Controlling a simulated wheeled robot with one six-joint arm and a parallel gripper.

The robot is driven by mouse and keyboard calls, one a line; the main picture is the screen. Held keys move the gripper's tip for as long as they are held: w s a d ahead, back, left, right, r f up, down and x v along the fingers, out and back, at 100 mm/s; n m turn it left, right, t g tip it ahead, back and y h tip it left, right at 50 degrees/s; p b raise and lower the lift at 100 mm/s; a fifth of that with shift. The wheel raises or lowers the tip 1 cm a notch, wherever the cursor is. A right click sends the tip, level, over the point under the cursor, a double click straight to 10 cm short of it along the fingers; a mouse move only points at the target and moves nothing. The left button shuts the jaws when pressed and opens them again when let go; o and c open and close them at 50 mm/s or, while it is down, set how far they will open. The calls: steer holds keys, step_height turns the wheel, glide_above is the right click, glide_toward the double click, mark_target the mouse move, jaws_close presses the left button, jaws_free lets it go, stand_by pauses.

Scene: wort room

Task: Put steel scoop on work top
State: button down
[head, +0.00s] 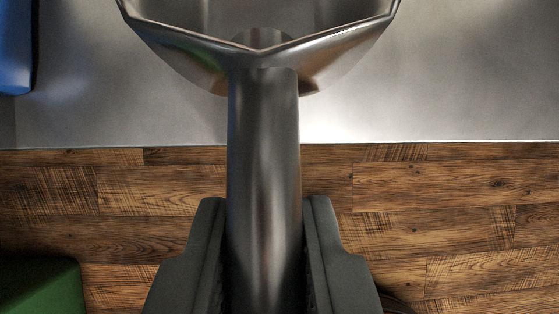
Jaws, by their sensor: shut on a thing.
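The steel scoop (263,150) is a shiny grey metal scoop with a thick round handle and a wide bowl. Its bowl is at the top of the head view and is cut off by the picture's upper edge. My gripper (264,215) is shut on the handle, with one dark finger on each side. A grey metal surface (430,95), which looks like the work top, spans the upper part of the view behind the bowl. I cannot tell whether the scoop touches this surface.
A wooden plank surface (440,195) fills the lower part, below the metal surface's straight edge. A blue object (14,50) is at the upper left. A green object (38,285) is at the lower left. The metal surface is clear at the right.

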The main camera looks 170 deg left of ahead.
step_height(320, 180, down, 8)
steer(key=shift+f, duration=0.15)
stand_by(0.3)
steer(key=shift+f, duration=0.15)
steer(key=c, duration=1.3)
jaws_free()
steer(key=v, duration=1.2)
steer(key=shift+r, duration=0.25)
